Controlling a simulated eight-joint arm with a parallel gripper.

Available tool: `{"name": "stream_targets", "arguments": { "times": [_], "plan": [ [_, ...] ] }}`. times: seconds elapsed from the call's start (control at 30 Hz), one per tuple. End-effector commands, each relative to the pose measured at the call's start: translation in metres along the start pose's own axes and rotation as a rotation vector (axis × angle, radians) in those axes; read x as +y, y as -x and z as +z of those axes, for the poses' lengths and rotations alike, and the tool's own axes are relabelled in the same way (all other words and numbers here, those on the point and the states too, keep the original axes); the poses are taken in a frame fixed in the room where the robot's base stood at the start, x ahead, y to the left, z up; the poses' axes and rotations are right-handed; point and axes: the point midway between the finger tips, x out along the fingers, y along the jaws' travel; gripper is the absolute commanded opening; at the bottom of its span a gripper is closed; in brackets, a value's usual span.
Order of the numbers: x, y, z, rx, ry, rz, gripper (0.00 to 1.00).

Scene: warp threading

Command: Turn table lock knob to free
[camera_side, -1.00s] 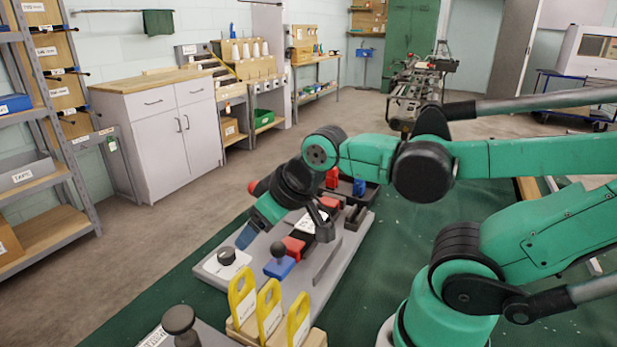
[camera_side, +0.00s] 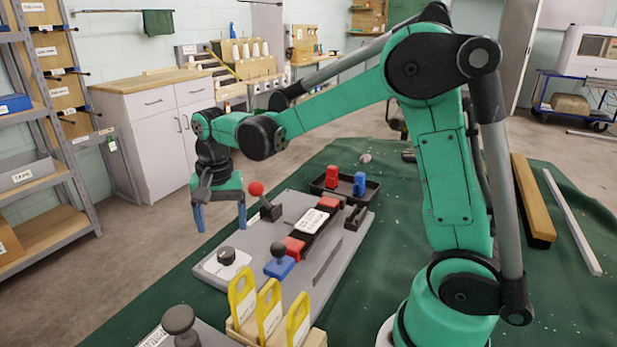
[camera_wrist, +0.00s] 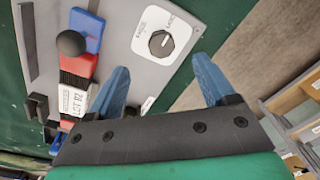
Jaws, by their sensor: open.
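The black lock knob (camera_side: 227,254) sits on a white label plate on the grey fixture board (camera_side: 325,283), near its left corner. In the wrist view the knob (camera_wrist: 160,43) shows a pale pointer mark slanting up and right, with small words on the plate at its upper left and upper right that are hard to read. My gripper (camera_side: 220,226) points down above and behind the knob, with its two blue fingers apart and empty. In the wrist view the gripper (camera_wrist: 161,66) has its fingertips either side of the knob's line of sight, not touching it.
A red-ball lever (camera_side: 256,188) stands close to my gripper's right. A blue block (camera_side: 279,268) with a black ball and red blocks line the board. Yellow tags (camera_side: 270,309) stand in front. A black tray (camera_side: 351,195) lies behind. Open floor is left of the board.

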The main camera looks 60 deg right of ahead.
Motion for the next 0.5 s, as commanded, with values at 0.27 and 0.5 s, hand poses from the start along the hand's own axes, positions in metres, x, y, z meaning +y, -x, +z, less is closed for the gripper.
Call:
{"name": "stream_targets", "arguments": {
  "times": [0.27, 0.5],
  "plan": [
    [-0.004, -0.022, -0.006, -0.033, -0.084, 0.04, 0.77],
    [-0.003, -0.054, -0.005, -0.031, -0.082, 0.038, 0.77]
  ]
}}
